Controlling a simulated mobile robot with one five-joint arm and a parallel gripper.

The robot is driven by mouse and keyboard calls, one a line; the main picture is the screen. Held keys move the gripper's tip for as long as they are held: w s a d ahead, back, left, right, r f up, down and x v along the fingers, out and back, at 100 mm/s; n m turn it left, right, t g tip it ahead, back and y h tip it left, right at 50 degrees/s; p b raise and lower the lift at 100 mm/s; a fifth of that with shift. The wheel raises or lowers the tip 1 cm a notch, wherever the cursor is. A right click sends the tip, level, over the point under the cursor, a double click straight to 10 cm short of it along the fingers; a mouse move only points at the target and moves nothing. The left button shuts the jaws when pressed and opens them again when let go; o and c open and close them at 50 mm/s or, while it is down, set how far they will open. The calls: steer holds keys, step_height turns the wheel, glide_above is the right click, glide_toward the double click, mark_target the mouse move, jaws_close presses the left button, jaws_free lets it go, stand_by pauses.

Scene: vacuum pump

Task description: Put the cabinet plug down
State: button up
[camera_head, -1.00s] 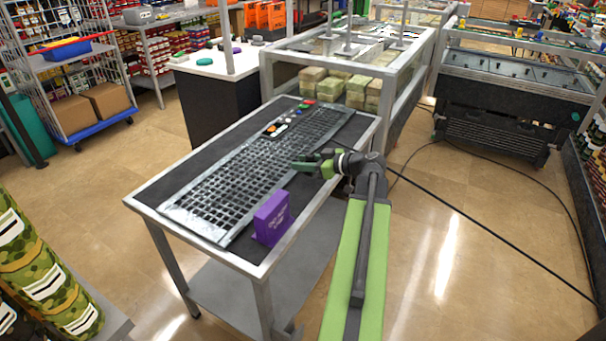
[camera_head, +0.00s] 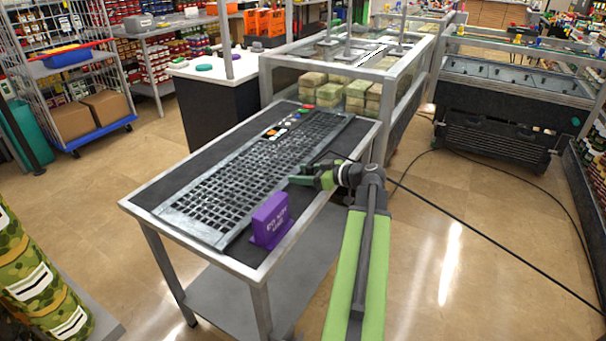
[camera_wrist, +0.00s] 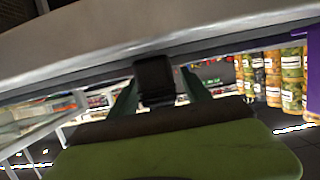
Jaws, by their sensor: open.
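My gripper (camera_head: 303,179) is over the right long edge of the grey-framed table (camera_head: 195,252), beside the black grid panel (camera_head: 235,185). Its green fingers are open. In the wrist view, a dark block (camera_wrist: 155,80) that looks like the cabinet plug is between the spread fingers, with a gap on each side. In the head view the plug cannot be made out. A black cable (camera_head: 440,207) runs from beside my gripper across the floor to the right. Whether the plug rests on the table cannot be told.
A purple sign block (camera_head: 270,221) stands on the table close to my gripper, on the near side. Coloured buttons (camera_head: 290,121) are at the panel's far end. A glass-sided frame (camera_head: 345,65) with stacked blocks stands behind. Open floor lies to the right.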

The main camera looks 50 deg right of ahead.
steer(key=shift+r+p, duration=0.3)
steer(key=shift+r, duration=0.1)
steer(key=p+v, duration=0.3)
steer(key=v, duration=0.9)
steer(key=shift+f, duration=0.2)
